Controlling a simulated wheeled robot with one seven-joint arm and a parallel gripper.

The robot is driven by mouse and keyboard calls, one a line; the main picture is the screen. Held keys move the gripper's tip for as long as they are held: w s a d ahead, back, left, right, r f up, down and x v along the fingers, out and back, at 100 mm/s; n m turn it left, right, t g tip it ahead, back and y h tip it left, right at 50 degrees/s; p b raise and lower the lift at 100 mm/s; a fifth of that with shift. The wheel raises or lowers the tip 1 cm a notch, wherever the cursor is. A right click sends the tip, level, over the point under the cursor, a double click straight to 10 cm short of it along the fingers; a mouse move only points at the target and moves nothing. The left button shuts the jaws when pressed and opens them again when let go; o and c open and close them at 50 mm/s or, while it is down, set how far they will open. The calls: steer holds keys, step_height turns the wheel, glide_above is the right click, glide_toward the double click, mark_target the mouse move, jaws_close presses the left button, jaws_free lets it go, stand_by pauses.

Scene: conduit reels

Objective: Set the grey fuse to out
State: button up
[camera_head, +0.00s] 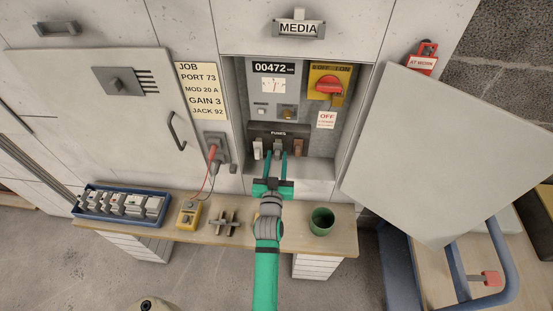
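The grey fuse (278,145) is the middle one of three in the dark row labelled FUSES, inside the open cabinet. A white fuse (257,149) is on its left and a brown fuse (299,147) on its right. My gripper (276,155) reaches in from below. Its two teal fingers are apart, with their tips at either side of the grey fuse's lower part. I cannot tell whether they touch it.
A red rotary switch (328,86) on a yellow plate, with an OFF tag (326,120), is above right. An open door panel (395,145) stands right. Below, the bench holds a blue tray (80,210), yellow meter (188,215) and green cup (321,222).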

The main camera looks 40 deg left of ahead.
steer(key=shift+s+d, duration=0.1)
steer(key=v, duration=1)
steer(key=shift+s, duration=0.25)
steer(key=shift+d, duration=0.1)
steer(key=s+d+f+m+h, duration=0.1)
steer(key=s+d+m+h, duration=0.15)
steer(key=s+d, duration=0.8)
steer(key=s+d+f+m+h, duration=0.2)
steer(key=s+d+h, duration=0.35)
steer(key=d, duration=0.75)
steer(key=s+d+r+m, duration=0.1)
steer(key=s+d+r, duration=0.1)
steer(key=s, duration=0.3)
steer(key=s+d+r+m+h, duration=0.1)
steer(key=s+d+r, duration=0.1)
steer(key=s+d, duration=0.2)
steer(key=shift+s+d+r+h, duration=0.3)
steer(key=shift+s+r, duration=0.05)
steer(key=shift+s, duration=0.35)
steer(key=shift+d, duration=0.1)
